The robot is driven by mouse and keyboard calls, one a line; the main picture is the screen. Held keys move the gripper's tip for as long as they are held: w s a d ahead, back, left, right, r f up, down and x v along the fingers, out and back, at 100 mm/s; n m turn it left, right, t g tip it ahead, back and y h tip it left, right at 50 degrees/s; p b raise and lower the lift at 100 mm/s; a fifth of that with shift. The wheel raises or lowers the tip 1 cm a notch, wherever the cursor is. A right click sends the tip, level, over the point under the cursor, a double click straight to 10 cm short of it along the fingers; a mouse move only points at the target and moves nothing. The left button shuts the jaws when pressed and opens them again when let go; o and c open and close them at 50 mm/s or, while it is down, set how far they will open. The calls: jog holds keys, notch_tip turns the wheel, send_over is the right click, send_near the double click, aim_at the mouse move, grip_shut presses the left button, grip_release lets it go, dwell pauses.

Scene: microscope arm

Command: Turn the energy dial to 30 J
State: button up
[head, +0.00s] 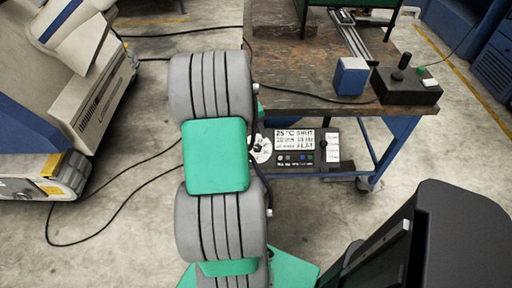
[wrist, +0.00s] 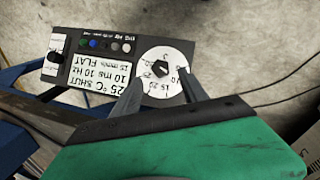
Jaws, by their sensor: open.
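The energy dial (wrist: 165,57) is a white disc with a dark centre knob on a black control panel; it is upside down in the wrist view. Markings "J", "15" and "20" can be made out, but I cannot tell which value the knob points to. My gripper (wrist: 160,78) is open, its two dark fingers apart over the lower part of the disc, one on each side of the knob. I cannot tell if they touch it. In the head view the dial (head: 262,148) shows partly beside my arm, which hides the gripper.
The panel has a white display (wrist: 101,76) reading 25 °C, SHUT, 10 ms, 10 Hz, FLAT, a row of coloured buttons (wrist: 104,44) and a slider switch (wrist: 56,57). It sits on the lower level of a worn table (head: 310,85). A joystick box (head: 405,85) and cables lie above.

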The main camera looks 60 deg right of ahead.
aim_at(257, 146)
jog(key=x, duration=0.5)
jog(key=shift+f, duration=0.35)
grip_shut()
